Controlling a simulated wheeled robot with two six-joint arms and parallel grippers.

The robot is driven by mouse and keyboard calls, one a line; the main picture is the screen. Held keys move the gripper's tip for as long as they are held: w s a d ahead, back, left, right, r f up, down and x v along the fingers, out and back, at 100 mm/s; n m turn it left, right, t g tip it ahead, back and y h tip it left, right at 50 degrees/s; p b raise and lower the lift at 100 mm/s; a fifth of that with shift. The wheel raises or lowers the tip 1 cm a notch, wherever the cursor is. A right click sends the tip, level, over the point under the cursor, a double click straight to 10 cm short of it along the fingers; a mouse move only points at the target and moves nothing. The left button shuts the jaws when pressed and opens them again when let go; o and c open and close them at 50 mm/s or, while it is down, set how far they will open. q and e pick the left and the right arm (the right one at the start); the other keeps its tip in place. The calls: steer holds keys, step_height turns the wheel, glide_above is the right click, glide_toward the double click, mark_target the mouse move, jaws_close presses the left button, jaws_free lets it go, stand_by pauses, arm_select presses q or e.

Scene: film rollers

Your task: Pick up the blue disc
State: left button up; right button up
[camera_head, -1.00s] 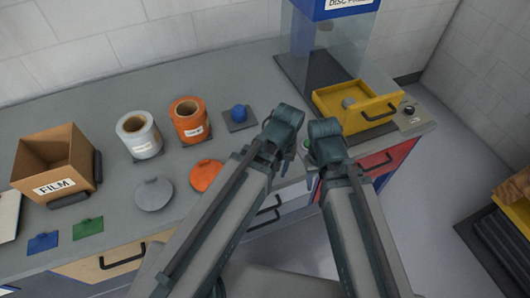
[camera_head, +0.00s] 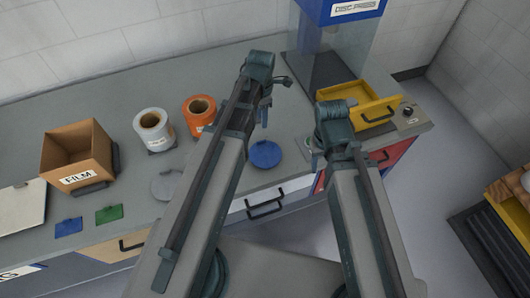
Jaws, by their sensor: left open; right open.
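The blue disc (camera_head: 265,154) lies flat on the grey counter near its front edge, between my two arms. Its left edge is close to my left arm in the picture. My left gripper (camera_head: 267,108) is open, hanging beyond and above the disc, apart from it. My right gripper (camera_head: 316,150) is open, to the right of the disc near the counter's front edge, and mostly hidden by its own wrist.
Orange (camera_head: 199,110) and white (camera_head: 153,129) film rolls stand left of my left arm, with a grey disc (camera_head: 166,184) in front. A cardboard FILM box (camera_head: 80,160) is further left. A yellow drawer (camera_head: 352,100) stands open at right, below a clear-walled machine (camera_head: 330,45).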

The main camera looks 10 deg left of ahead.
arm_select(q)
steer(key=shift+f, duration=0.15)
steer(key=b, duration=0.9)
glide_above(261, 141)
steer(key=f, duration=0.8)
steer(key=shift+s+d+f, duration=0.2)
steer(key=shift+d+f, duration=0.05)
steer(key=shift+d, duration=0.05)
steer(key=f+b, duration=0.5)
steer(key=shift+w+a+f, duration=0.15)
steer(key=shift+w+a, duration=0.1)
steer(key=shift+a, duration=0.1)
jaws_close()
